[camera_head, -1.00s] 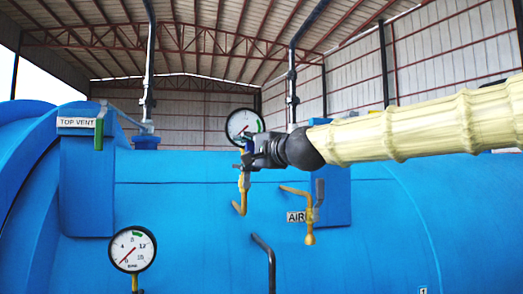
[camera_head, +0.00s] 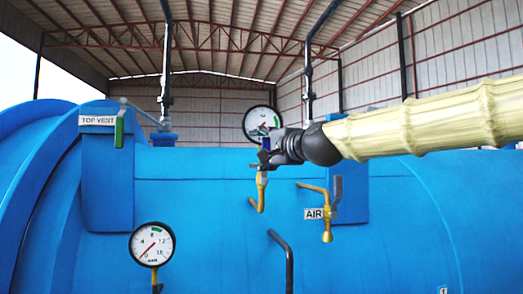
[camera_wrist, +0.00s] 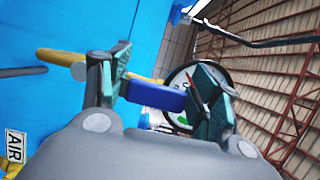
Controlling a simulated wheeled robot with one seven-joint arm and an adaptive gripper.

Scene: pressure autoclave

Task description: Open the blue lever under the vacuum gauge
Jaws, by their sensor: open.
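The vacuum gauge (camera_head: 262,121) is a round white dial with a green mark, standing above the blue vessel. Under it, a small blue lever (camera_head: 265,143) sits on top of a brass valve pipe (camera_head: 261,185), partly covered by my gripper (camera_head: 268,156). In the wrist view the blue lever (camera_wrist: 157,95) lies between the two green-padded fingers of my gripper (camera_wrist: 165,88), its left end close to the left finger. I cannot tell whether either finger touches it. My gripper is open. The gauge (camera_wrist: 182,82) shows behind the right finger there.
A brass AIR valve with a grey lever (camera_head: 337,190) stands right of the blue lever. A black bent pipe (camera_head: 287,258) rises below. A second gauge (camera_head: 152,244) is at lower left, and a green lever (camera_head: 119,132) hangs by the TOP VENT label (camera_head: 97,120).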

